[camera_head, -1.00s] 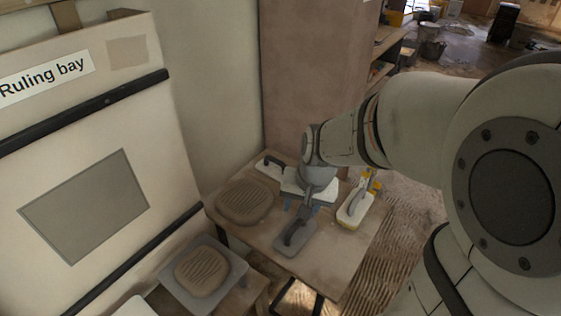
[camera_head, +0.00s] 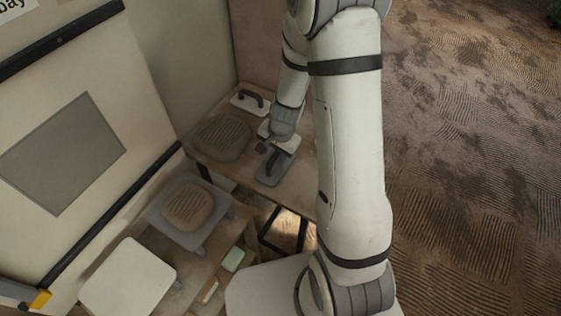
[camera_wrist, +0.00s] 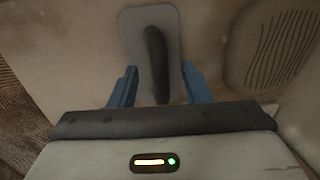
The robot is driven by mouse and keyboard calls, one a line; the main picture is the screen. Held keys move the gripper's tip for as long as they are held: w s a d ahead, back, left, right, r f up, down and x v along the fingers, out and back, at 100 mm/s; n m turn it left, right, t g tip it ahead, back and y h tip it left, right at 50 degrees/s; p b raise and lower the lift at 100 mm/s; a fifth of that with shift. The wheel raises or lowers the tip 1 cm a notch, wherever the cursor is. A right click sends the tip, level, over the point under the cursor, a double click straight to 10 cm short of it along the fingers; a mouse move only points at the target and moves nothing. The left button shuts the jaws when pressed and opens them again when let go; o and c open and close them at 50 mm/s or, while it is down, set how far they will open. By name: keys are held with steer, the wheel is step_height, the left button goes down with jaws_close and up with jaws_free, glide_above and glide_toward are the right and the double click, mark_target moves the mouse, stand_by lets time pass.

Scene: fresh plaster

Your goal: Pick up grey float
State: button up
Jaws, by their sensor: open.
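The grey float (camera_head: 272,168) lies flat on the wooden table, a grey plate with a dark bar handle. In the wrist view the float (camera_wrist: 134,35) lies ahead with its handle running lengthwise between the fingers. My gripper (camera_wrist: 160,68) is open, its two blue fingers apart on either side of the handle with gaps on both sides. In the head view my gripper (camera_head: 269,147) hangs at the far end of the grey float, and the arm hides part of the table. Contact with the float cannot be told.
A white float with a dark handle (camera_head: 247,101) lies at the table's back. A ridged plaster patch (camera_head: 222,137) is left of the grey float. A pale edge shows beside the gripper, partly hidden. A low stand (camera_head: 168,211) and white board (camera_head: 128,278) are in front.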

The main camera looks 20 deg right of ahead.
mark_target(273, 158)
steer(key=f, duration=0.2)
steer(key=f+b, duration=0.1)
steer(key=f, duration=0.1)
steer(key=shift+w+a, duration=0.2)
steer(key=shift+w, duration=0.1)
steer(key=shift+c, duration=0.4)
jaws_close()
